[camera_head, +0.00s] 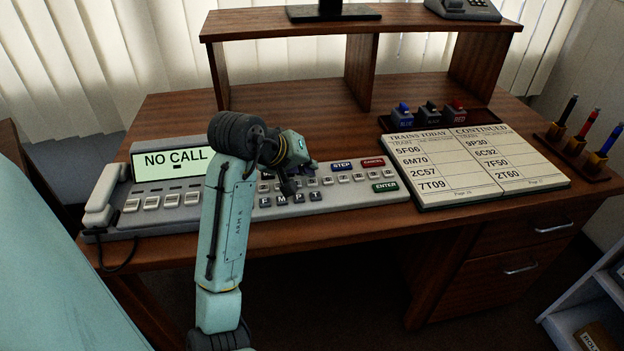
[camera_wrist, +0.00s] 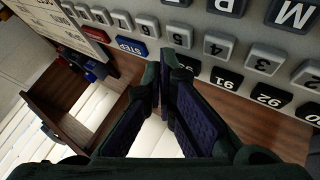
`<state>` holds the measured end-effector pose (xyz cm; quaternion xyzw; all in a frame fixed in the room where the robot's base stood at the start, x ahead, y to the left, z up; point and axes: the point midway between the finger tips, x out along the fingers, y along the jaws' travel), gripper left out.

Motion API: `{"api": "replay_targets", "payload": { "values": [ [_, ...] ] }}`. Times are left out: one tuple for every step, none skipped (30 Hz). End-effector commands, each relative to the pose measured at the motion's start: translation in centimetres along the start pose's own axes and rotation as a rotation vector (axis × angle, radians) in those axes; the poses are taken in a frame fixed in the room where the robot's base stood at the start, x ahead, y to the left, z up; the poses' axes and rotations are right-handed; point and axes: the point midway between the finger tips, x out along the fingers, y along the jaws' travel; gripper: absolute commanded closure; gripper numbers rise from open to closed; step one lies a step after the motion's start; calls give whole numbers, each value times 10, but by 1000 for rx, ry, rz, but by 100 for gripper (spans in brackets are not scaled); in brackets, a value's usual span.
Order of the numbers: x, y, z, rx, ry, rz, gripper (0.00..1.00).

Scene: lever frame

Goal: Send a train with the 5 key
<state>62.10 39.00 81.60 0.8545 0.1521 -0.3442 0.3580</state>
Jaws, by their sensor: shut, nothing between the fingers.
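The grey key panel (camera_head: 160,218) lies on the desk. Its number keys show upside down in the wrist view. The grey 5 key (camera_wrist: 180,35) is just beyond my fingertips, with the 4 key (camera_wrist: 220,45) and the 6 key (camera_wrist: 147,26) on either side. My gripper (camera_head: 308,167) hangs over the panel's middle, near the blue STEP key (camera_head: 341,166). In the wrist view my gripper (camera_wrist: 165,75) is shut and empty. Its height above the keys is hard to tell. The display (camera_head: 175,162) reads NO CALL.
A green ENTER key (camera_head: 385,187) and a red CANCEL key (camera_head: 373,162) are at the panel's right. A train book (camera_head: 470,165) lies further right. A handset (camera_head: 103,195) is at the left. A wooden shelf (camera_head: 363,70) stands behind.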

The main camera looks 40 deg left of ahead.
Motion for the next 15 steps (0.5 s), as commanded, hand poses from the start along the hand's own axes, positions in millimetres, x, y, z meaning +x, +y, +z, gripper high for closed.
{"api": "replay_targets", "payload": {
  "values": [
    [0,0,0,0,0,0,100],
    [-1,0,0,0,0,0,100],
    [-2,1,-1,0,0,0,100],
    [-3,2,-2,0,0,0,100],
    [-4,3,-3,0,0,0,100],
    [-6,5,-5,0,0,1,100],
    [-8,6,-6,0,0,1,100],
    [-11,8,-8,0,0,1,100],
    [-14,10,-10,0,1,1,100],
    [-16,12,-12,0,1,1,100],
    [-19,14,-14,-1,0,1,100],
    [-21,16,-15,-1,0,1,100],
    [-23,17,-17,0,-1,1,100],
    [-25,19,-18,0,-1,1,100],
    [-28,21,-20,0,-1,1,100]
  ]
}}
